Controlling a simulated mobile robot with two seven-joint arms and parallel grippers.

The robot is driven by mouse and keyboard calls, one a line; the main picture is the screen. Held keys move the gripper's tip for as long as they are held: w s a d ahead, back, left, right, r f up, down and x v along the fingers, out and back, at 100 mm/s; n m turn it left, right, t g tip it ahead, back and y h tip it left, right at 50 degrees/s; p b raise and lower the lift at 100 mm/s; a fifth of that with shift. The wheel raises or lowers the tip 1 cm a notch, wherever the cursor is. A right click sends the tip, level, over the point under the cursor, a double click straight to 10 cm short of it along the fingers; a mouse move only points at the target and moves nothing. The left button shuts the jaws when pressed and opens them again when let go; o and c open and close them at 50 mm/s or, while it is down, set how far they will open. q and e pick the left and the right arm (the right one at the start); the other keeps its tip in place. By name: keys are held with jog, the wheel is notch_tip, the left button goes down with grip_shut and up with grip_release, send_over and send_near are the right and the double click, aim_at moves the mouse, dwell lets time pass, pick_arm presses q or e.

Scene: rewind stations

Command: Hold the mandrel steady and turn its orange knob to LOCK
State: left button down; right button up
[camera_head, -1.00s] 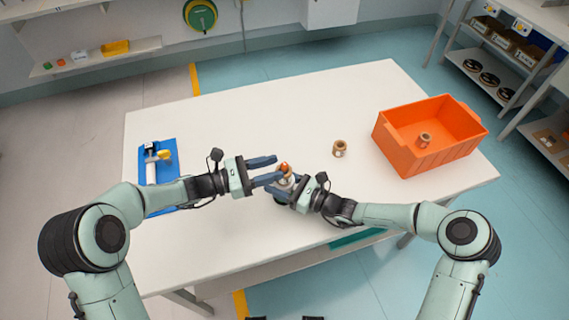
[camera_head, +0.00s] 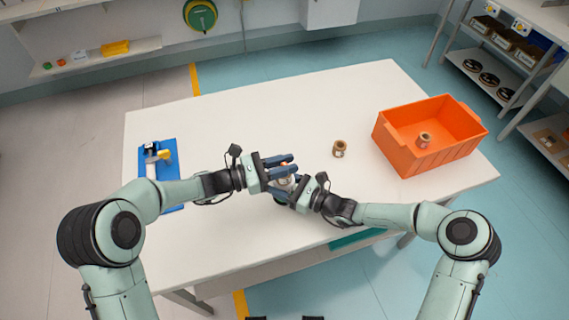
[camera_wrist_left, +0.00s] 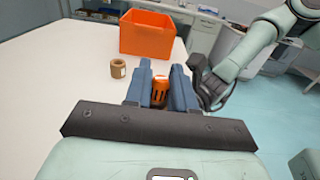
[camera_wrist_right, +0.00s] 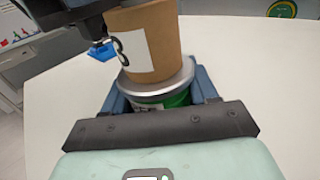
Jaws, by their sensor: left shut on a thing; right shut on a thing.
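The mandrel's orange knob (camera_wrist_left: 160,92) sits between the two blue fingers of my left gripper (camera_wrist_left: 161,80), which is shut on it. In the head view, my left gripper (camera_head: 288,169) covers most of the knob. The mandrel (camera_wrist_right: 165,85) shows in the right wrist view as a silver flange with a green and white part below. A brown core (camera_wrist_right: 153,40) with a white label sits above the flange. My right gripper (camera_wrist_right: 165,100) is shut on the mandrel below the flange, and it shows in the head view (camera_head: 284,190) just under the left one. The knob's markings cannot be read.
A loose brown core (camera_head: 339,149) stands on the white table (camera_head: 240,120). An orange crate (camera_head: 425,160) at the right holds another core (camera_head: 424,139). A blue mat (camera_head: 172,170) with a yellow-knobbed device lies at the left. The back middle of the table is clear.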

pick_arm(q)
jog(key=shift+n+t, duration=0.3)
jog(key=shift+t, duration=0.1)
jog(key=n+t+y, duration=0.2)
jog(key=t, duration=0.1)
jog(key=n+t+y, duration=0.3)
jog(key=t, duration=0.1)
jog(key=shift+d+r, duration=0.1)
jog(key=shift+d, duration=0.1)
jog(key=shift+w+n+t+y, duration=0.1)
jog(key=shift+n+t+y, duration=0.7)
jog(key=shift+n+y, duration=0.25)
jog(key=shift+a, duration=0.1)
jog(key=c, duration=1.1)
grip_release()
jog(key=v, duration=0.7)
jog(key=shift+s+a, duration=0.1)
jog(key=shift+s, duration=0.15)
